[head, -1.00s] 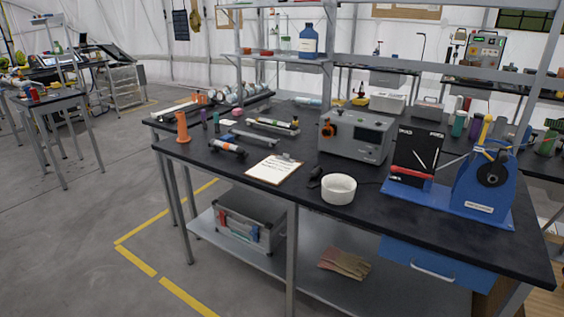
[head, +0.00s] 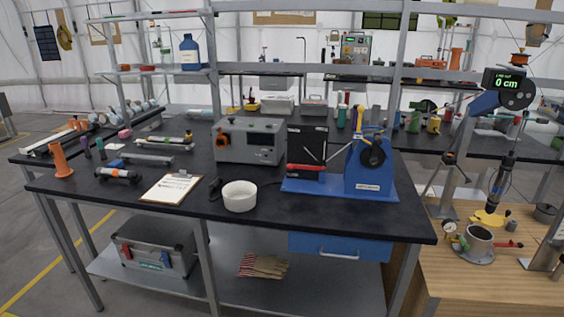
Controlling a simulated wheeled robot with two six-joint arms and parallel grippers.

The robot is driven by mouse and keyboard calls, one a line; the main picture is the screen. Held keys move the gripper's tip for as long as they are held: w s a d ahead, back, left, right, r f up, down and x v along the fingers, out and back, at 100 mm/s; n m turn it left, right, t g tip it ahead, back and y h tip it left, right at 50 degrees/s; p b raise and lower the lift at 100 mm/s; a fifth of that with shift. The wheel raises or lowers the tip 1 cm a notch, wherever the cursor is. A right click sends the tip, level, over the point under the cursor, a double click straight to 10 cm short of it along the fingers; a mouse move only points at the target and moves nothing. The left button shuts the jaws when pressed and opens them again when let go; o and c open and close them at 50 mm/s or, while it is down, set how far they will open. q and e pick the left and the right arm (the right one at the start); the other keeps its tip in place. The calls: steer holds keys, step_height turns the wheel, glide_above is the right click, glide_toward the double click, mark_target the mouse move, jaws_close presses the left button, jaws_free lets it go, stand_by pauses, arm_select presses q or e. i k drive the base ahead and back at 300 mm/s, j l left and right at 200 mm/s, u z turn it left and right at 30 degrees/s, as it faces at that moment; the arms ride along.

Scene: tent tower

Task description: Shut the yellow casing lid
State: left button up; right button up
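I cannot make out a yellow casing or its lid for certain in the head view. A small flat yellow piece (head: 487,218) lies on the wooden table at the right, below a hanging dark cylinder (head: 502,182). A small yellow object (head: 250,104) stands at the back of the black bench, left of a white box. Both are too small to tell whether they have a lid, or whether it is open or shut. Neither of my grippers is in view.
The black bench (head: 235,217) fills the middle, with a grey instrument box (head: 232,149), white bowl (head: 240,196), clipboard (head: 170,189) and blue winder (head: 365,180). The wooden table (head: 440,270) holds a cup (head: 479,240). Open floor lies at the left.

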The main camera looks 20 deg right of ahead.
mark_target(492, 220)
steer(key=z, duration=2.05)
steer(key=u, duration=0.6)
steer(key=i+l+u, duration=0.15)
steer(key=l+u, duration=0.3)
steer(key=l, duration=0.25)
steer(key=l+u, duration=0.4)
steer(key=l, duration=0.25)
steer(key=l+u, duration=0.45)
steer(key=l, duration=0.25)
